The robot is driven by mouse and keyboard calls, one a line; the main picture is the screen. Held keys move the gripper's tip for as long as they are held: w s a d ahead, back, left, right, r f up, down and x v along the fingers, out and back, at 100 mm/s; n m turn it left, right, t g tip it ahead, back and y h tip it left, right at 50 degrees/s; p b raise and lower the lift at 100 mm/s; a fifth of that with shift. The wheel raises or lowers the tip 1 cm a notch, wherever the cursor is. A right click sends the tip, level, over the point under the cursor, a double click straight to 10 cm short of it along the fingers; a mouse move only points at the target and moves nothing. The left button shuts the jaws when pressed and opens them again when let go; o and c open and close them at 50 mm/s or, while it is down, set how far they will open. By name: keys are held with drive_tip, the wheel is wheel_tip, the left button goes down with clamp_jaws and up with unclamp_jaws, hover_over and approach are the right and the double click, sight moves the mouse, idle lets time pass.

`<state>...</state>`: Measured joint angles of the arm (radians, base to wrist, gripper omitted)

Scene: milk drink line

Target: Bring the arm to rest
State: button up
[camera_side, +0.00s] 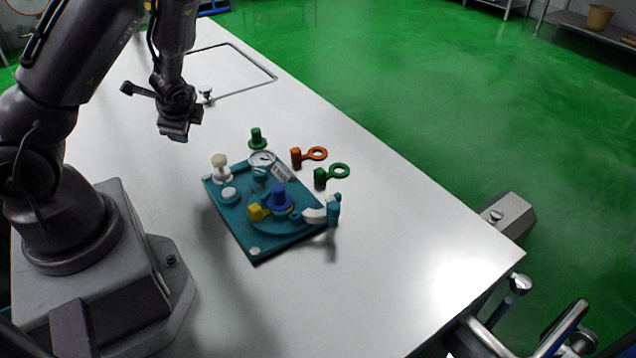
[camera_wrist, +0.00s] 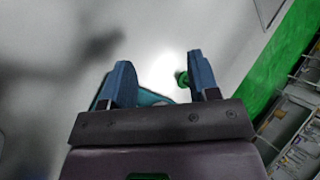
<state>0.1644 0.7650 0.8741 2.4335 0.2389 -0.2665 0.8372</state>
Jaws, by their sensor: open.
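My gripper (camera_side: 180,134) hangs above the white table, left of and above the teal board, apart from everything on it. In the wrist view my gripper (camera_wrist: 160,78) shows two blue-grey fingers spread wide with nothing between them held. The teal board (camera_side: 237,232) carries a blue knob (camera_side: 279,198), a yellow piece (camera_side: 257,213), a round gauge (camera_side: 262,159) and a white-topped post (camera_side: 220,166). A corner of the teal board (camera_wrist: 148,97) shows behind the fingers in the wrist view.
Beside the board on the table (camera_side: 400,230) stand a green knob (camera_side: 257,138), an orange ring-handled piece (camera_side: 316,153) and a green ring-handled piece (camera_side: 339,171). A rectangular outline marks the table's far end. Metal rails (camera_side: 560,325) stand off the near right corner. The table's right side is clear.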

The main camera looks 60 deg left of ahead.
drive_tip(key=w+d+r+n+h, duration=0.1)
drive_tip(key=d+r+n+h, duration=0.25)
drive_tip(key=d, duration=0.45)
drive_tip(key=d+r+n+h, duration=0.3)
drive_tip(key=d+r+n, duration=0.1)
drive_tip(key=d, duration=0.4)
drive_tip(key=s+d+r+t, duration=0.2)
drive_tip(key=d+r, duration=0.2)
drive_tip(key=r, duration=0.4)
drive_tip(key=s+d+r+t, duration=0.1)
drive_tip(key=d+r+t, duration=0.1)
drive_tip(key=d+r, duration=0.3)
wheel_tip(320, 180, up, 4)
drive_tip(key=shift+s+d+f, duration=0.15)
drive_tip(key=shift+s+d, duration=0.05)
drive_tip(key=shift+s, duration=0.15)
drive_tip(key=shift+f+h, duration=0.1)
drive_tip(key=shift+h, duration=0.15)
drive_tip(key=shift+c, duration=0.3)
